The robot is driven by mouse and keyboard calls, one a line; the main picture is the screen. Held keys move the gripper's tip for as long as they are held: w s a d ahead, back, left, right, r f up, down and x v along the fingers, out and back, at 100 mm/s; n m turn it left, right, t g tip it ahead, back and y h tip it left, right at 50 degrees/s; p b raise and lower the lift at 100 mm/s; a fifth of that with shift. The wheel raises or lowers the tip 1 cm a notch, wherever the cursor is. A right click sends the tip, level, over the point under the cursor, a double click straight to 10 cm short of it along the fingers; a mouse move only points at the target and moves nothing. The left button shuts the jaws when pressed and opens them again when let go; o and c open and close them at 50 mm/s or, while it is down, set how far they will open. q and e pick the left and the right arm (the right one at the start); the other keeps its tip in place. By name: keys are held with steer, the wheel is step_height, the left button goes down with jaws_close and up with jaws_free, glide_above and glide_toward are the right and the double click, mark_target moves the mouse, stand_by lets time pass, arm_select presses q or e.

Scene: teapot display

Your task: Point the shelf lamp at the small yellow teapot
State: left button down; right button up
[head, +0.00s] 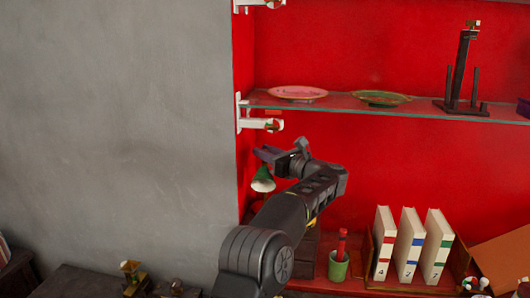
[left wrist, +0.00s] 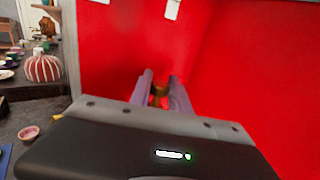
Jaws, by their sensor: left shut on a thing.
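The shelf lamp (head: 262,185) shows a green cone-shaped shade with a pale lower part, by the left inner wall of the red shelf unit. My left gripper (head: 268,155) is just above the shade. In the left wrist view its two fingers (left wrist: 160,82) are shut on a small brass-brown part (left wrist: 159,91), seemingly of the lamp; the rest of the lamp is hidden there. A small yellow patch (head: 311,222) shows beside my left forearm and may be the yellow teapot, mostly hidden. My right gripper is not in view.
A glass shelf (head: 350,108) above holds a pink plate (head: 297,92), a green plate (head: 381,98) and a dark stand (head: 463,75). Numbered white books (head: 409,245) and a green cup (head: 338,266) stand lower right. A grey wall (head: 115,120) fills the left.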

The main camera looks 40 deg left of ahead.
arm_select(q)
steer(key=shift+n+g+p, duration=0.4)
steer(key=shift+n+g, duration=0.2)
steer(key=shift+g, duration=0.6)
steer(key=c, duration=1.2)
jaws_free()
steer(key=shift+d+f+b, duration=0.1)
steer(key=shift+d+b, duration=0.3)
steer(key=shift+d, duration=0.15)
steer(key=d+b, duration=0.2)
steer(key=d, duration=0.4)
steer(key=shift+d, duration=0.3)
